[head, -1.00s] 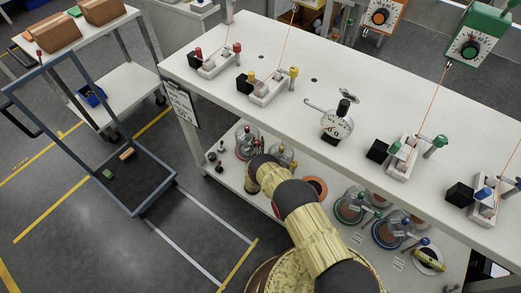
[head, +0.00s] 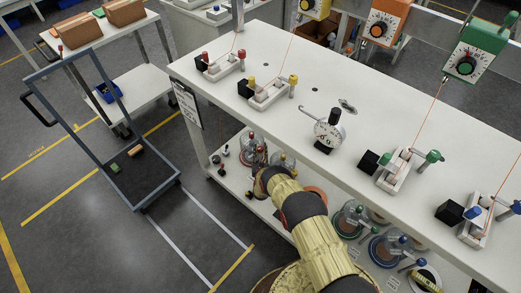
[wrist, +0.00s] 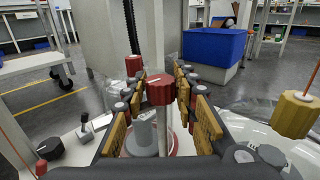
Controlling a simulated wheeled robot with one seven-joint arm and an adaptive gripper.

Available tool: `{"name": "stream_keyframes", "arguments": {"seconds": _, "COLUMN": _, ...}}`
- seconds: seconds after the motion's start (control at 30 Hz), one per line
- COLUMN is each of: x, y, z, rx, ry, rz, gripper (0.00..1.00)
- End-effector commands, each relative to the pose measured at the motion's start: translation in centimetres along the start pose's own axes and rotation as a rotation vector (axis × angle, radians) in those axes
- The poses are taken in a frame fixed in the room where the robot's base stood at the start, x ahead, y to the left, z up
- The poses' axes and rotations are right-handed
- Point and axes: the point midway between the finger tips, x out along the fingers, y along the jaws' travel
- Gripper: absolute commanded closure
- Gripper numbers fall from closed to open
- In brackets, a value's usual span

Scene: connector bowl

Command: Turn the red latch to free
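The red latch, a red hexagonal knob (wrist: 160,90) on an upright grey post, stands between the two fingers of my gripper (wrist: 158,85) in the wrist view. The fingers are apart, one on each side of the knob, with what looks like a small gap. In the head view my arm reaches to the lower shelf beside a glass jar with a red base (head: 249,150). My fingertips are hidden there behind the arm.
A yellow knob (wrist: 294,114) stands close on the right in the wrist view. A black knob (wrist: 70,146) and small lever (wrist: 86,124) are on the left. The white tabletop (head: 285,110) overhangs the shelf. A blue bin (wrist: 214,50) stands beyond.

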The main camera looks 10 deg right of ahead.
Motion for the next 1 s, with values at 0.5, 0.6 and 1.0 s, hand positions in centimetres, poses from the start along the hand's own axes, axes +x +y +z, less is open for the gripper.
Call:
{"name": "stream_keyframes", "arguments": {"seconds": 0.5, "x": 0.0, "y": -0.1, "z": 0.0, "rx": 0.0, "ry": 0.0, "rz": -0.002, "gripper": 0.55}}
{"name": "stream_keyframes", "arguments": {"seconds": 0.6, "x": -0.3, "y": -0.1, "z": 0.0, "rx": -0.001, "ry": 0.0, "rz": -0.001, "gripper": 0.55}}
{"name": "stream_keyframes", "arguments": {"seconds": 1.0, "x": -7.3, "y": 0.0, "z": -0.1, "rx": -0.002, "ry": 0.003, "rz": 0.0, "gripper": 0.55}}
